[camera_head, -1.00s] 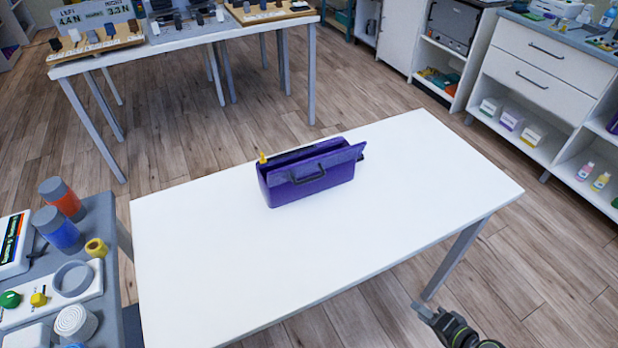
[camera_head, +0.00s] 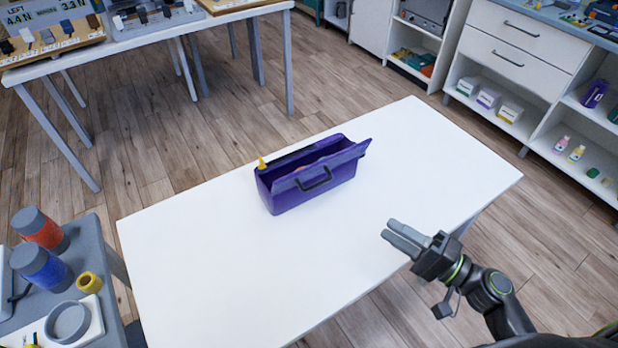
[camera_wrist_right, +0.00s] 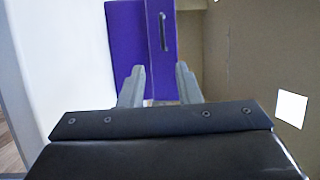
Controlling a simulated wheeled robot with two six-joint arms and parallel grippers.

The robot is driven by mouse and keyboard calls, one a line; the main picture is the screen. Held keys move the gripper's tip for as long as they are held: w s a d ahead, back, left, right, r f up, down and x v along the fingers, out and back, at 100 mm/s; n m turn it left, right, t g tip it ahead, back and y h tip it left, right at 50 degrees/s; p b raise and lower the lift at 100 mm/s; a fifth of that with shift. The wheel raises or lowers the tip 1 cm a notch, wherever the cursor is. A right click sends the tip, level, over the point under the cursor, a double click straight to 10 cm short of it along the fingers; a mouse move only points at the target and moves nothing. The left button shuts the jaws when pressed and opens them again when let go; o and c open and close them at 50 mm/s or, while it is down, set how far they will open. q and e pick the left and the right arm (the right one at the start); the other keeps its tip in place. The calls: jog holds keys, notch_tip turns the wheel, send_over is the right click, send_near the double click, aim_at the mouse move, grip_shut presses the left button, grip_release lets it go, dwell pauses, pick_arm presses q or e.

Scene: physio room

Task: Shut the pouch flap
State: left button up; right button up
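The purple pouch (camera_head: 285,200) stands upright near the middle of the white table. Its flap (camera_head: 345,160), with a dark handle (camera_head: 315,181), leans outward along the near side, and the top is open. Part of the inside shows, but its contents are unclear. A yellow tab (camera_head: 262,163) sticks up at its left end. My right gripper (camera_head: 390,230) is open and empty, over the table's right part, to the right of and nearer than the pouch. The right wrist view shows the purple pouch (camera_wrist_right: 126,45) beyond the spread fingers (camera_wrist_right: 159,72). My left gripper is out of view.
The white table (camera_head: 220,270) is otherwise bare around the pouch. A grey side table (camera_head: 95,250) with bottles and a yellow roll stands at the left. Another table (camera_head: 150,40) with boards is behind. White cabinets (camera_head: 515,60) line the back right.

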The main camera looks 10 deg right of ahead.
jog(key=p, duration=0.4)
send_near(321, 184)
jog(key=p+x, duration=0.2)
jog(key=x, duration=0.6)
jog(key=shift+p, duration=0.3)
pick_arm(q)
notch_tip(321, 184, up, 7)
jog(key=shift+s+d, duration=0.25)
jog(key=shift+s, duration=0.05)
pick_arm(e)
jog(key=shift+w+a+f, duration=0.1)
jog(key=shift+w+a, duration=0.2)
jog(key=shift+a, duration=0.05)
grip_shut()
